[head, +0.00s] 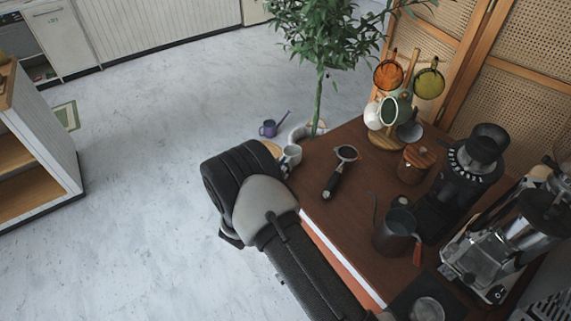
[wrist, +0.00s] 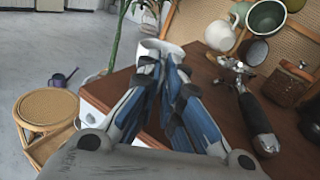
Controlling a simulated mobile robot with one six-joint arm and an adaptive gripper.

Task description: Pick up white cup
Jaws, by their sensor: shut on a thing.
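A white cup (head: 291,154) shows just beyond my gripper at the far left edge of the brown cart top, and my arm hides part of it. In the wrist view the white cup (wrist: 153,46) is between the tips of my gripper (wrist: 163,62), whose blue-grey fingers are closed on it. I cannot tell whether the cup touches the cart top. Another white cup (head: 372,116) hangs on the wooden mug stand, and it also shows in the wrist view (wrist: 219,36).
A portafilter (head: 341,170) lies on the cart top (head: 320,150) right of my gripper. The mug stand (head: 385,141), a lidded jar (head: 415,165), kettle (head: 397,232) and grinder (head: 470,165) stand farther right. A round rattan stool (wrist: 48,108) and plant (head: 325,40) stand beyond the cart.

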